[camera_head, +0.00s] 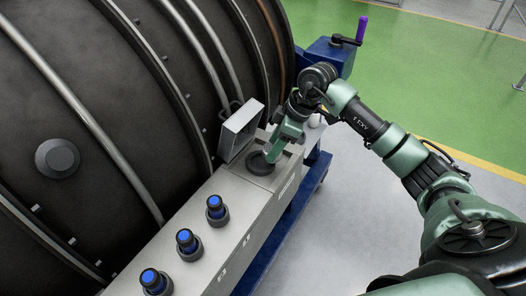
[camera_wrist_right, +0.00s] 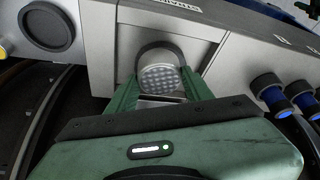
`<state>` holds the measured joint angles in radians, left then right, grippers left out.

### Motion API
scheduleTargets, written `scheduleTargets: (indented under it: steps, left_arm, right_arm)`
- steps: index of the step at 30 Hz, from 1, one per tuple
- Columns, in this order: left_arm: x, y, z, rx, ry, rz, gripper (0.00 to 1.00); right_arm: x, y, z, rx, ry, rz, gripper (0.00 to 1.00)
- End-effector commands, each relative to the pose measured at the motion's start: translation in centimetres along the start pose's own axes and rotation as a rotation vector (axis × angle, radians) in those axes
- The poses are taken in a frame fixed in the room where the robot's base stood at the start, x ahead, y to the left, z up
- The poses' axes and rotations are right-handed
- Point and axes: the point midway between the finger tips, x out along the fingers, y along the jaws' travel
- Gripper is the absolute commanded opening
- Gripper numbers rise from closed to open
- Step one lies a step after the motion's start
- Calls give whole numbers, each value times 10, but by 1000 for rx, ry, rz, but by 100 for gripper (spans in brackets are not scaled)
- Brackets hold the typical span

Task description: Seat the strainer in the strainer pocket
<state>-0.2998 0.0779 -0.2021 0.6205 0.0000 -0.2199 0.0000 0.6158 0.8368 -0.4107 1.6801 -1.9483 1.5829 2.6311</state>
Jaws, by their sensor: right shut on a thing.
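The strainer (camera_wrist_right: 164,80) is a light metal piece with a dotted, perforated face, seen between my right gripper's green fingers in the wrist view. My right gripper (camera_wrist_right: 160,92) is shut on it. The strainer pocket (camera_wrist_right: 158,47) shows as a dark round rim in a recess of the grey housing, right behind the strainer; I cannot tell how deep the strainer sits in it. In the head view my right gripper (camera_head: 270,156) reaches down to the dark pocket rim (camera_head: 257,167) at the far end of the housing. The strainer is hidden there. My left gripper is not in view.
An open grey cover (camera_head: 240,129) stands up beside the pocket. Several blue-topped dark fittings (camera_head: 187,242) stand along the grey housing (camera_head: 236,196). The large dark engine casing (camera_head: 105,110) fills the left. A blue stand with a purple-handled crank (camera_head: 361,28) is behind.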

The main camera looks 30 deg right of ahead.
Motion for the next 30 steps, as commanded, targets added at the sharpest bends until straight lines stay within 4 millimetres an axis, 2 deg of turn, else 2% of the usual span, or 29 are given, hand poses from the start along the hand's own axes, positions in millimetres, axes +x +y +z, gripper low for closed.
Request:
scheduleTargets:
  steps: [1,3,7,11,18,30]
  left_arm:
    - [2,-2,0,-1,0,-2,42]
    - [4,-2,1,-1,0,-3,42]
    - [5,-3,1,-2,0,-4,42]
    - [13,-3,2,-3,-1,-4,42]
    - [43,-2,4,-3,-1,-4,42]
    - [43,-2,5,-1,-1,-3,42]
  right_arm:
    - [4,0,-12,-2,5,0,5]
    - [9,0,-21,0,4,1,5]
    - [13,0,-29,1,0,0,5]
    - [20,0,-27,1,-1,1,5]
    - [46,0,-16,1,1,1,5]
    - [47,0,-15,1,-1,0,5]
